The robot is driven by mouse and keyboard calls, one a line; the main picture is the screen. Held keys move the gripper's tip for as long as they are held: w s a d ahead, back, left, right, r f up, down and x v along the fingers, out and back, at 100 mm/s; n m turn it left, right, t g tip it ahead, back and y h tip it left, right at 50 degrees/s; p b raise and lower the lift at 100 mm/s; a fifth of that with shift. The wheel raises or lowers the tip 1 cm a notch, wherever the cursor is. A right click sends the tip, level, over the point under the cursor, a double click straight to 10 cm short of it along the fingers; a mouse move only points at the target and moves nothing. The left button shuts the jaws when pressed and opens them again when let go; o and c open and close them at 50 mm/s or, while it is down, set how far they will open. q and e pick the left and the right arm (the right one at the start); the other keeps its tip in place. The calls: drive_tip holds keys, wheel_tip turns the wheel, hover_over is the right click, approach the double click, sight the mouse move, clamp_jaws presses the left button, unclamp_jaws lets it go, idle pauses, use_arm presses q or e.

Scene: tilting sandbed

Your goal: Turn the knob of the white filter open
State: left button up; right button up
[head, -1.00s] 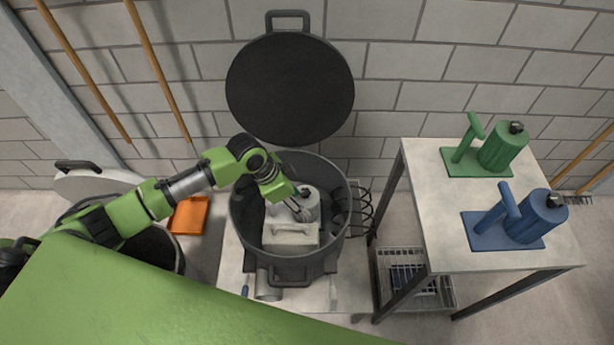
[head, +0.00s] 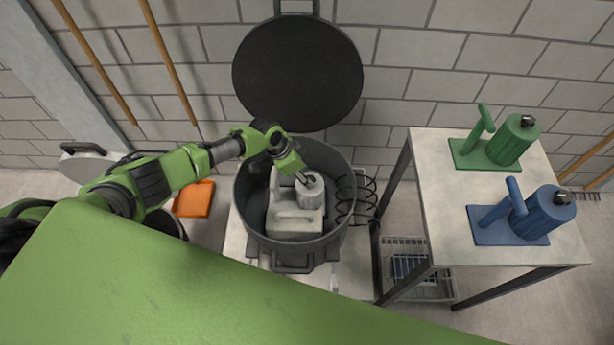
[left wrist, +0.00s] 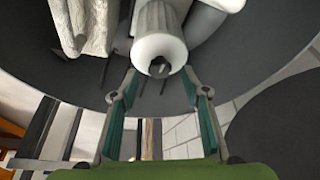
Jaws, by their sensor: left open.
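The white filter (head: 296,222) sits inside the large dark pot (head: 246,226). Its ribbed round body stands at the right of its base, and in the left wrist view its white round end (left wrist: 160,46) faces the camera. My left gripper (head: 301,177) reaches into the pot from the upper left, at the filter's round body. In the left wrist view its fingers (left wrist: 161,80) are open, one on each side of the knob in the picture. I cannot tell whether they touch it. My right gripper is not seen.
The pot's dark lid (head: 298,75) stands raised behind it. A table (head: 465,290) at right holds a green filter (head: 513,142) and a blue filter (head: 545,216). An orange piece (head: 194,199) lies left of the pot. The pot's walls surround the filter closely.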

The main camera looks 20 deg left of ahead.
use_arm(q)
drive_tip(key=shift+x, duration=1.15)
drive_tip(key=c, duration=1.1)
drive_tip(key=shift+r, duration=0.1)
